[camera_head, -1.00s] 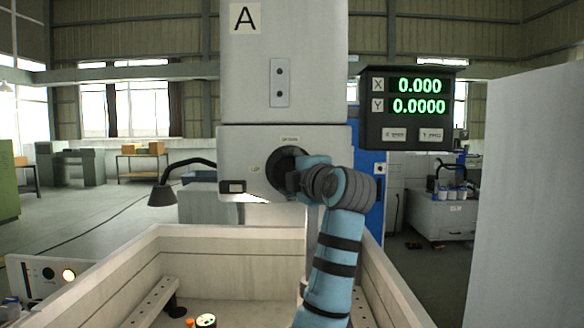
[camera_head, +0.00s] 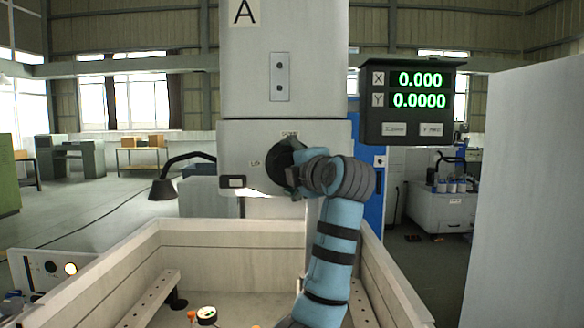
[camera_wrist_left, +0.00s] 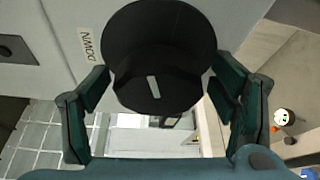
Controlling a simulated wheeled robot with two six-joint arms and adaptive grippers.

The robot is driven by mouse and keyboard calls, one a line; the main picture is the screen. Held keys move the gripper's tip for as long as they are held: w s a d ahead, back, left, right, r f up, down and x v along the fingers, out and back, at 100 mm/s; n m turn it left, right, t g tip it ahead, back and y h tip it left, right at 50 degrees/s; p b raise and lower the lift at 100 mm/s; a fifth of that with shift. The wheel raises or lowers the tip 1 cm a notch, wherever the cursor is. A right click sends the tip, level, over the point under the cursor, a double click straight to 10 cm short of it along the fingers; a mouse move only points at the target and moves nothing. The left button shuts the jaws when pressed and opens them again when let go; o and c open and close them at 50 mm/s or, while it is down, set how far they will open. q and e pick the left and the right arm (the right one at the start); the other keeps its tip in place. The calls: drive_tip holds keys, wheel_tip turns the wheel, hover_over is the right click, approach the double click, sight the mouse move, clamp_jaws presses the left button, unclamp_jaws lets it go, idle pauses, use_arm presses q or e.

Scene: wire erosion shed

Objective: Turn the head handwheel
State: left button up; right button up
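The head handwheel (camera_head: 283,168) is a dark round wheel on the front of the grey machine head (camera_head: 235,147). The labels UP and DOWN are beside it. In the left wrist view the black wheel (camera_wrist_left: 160,35) has a pale bar mark on its near part. My left gripper (camera_wrist_left: 160,80) has one finger on each side of the wheel. Its fingers are wide apart, with narrow gaps beside the near part; contact at the tips cannot be told. In the head view my left gripper (camera_head: 293,178) is at the wheel, partly hidden by its wrist. My right gripper is not in view.
A pale open-topped tank (camera_head: 235,240) lies below the head, with a perforated rail (camera_head: 150,300) inside. A digital readout (camera_head: 412,102) hangs right of the head. A bent lamp (camera_head: 163,190) stands left. A grey panel (camera_head: 535,190) closes off the right.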

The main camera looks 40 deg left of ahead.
use_arm(q)
drive_tip(key=v, duration=1.2)
